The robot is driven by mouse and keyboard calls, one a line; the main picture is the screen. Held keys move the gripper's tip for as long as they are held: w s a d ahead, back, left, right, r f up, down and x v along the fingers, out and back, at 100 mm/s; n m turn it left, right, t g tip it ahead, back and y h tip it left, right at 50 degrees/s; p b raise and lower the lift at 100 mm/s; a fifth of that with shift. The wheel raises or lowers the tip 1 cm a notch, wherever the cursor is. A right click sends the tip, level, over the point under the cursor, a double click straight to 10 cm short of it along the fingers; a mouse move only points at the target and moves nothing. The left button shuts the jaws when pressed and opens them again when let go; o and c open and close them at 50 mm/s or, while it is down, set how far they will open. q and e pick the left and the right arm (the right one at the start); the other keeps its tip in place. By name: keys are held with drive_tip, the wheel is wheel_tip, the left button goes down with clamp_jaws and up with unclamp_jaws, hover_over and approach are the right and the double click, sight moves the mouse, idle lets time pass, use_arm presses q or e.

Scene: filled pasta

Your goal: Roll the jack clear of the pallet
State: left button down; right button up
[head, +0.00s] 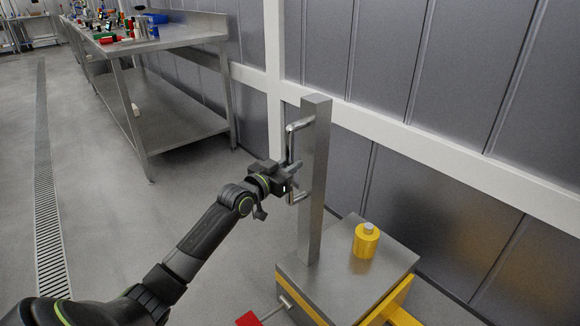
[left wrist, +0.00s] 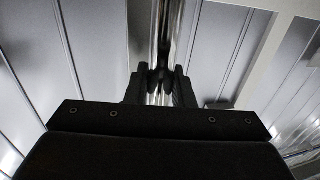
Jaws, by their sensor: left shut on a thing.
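The jack has a tall grey steel post (head: 314,180) standing on a flat steel deck (head: 335,285) with yellow parts (head: 392,303) at its lower right. A bent metal handle (head: 298,125) is fixed to the left side of the post. My left gripper (head: 287,172) is shut on the handle's upright bar, which also shows between the fingers in the left wrist view (left wrist: 163,35). A yellow cylinder with a grey top (head: 366,241) is on the deck. A red piece on a rod (head: 249,319) is at the deck's lower left. I cannot make out a pallet. My right gripper is out of view.
A grey panelled wall with a white rail (head: 400,139) runs close behind and right of the jack. A steel workbench (head: 170,38) with many small items stands at the back left. The floor (head: 110,210) left of the jack is open, with a drain grate (head: 47,220).

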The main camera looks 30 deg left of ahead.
use_arm(q)
drive_tip(key=c, duration=1.3)
unclamp_jaws()
drive_tip(key=shift+s, duration=0.25)
drive_tip(key=s+a+p, duration=0.2)
drive_tip(key=s+p, duration=0.5)
drive_tip(key=s, duration=0.9)
drive_tip(key=shift+s+a+p, duration=0.3)
drive_tip(key=shift+s+p, duration=0.05)
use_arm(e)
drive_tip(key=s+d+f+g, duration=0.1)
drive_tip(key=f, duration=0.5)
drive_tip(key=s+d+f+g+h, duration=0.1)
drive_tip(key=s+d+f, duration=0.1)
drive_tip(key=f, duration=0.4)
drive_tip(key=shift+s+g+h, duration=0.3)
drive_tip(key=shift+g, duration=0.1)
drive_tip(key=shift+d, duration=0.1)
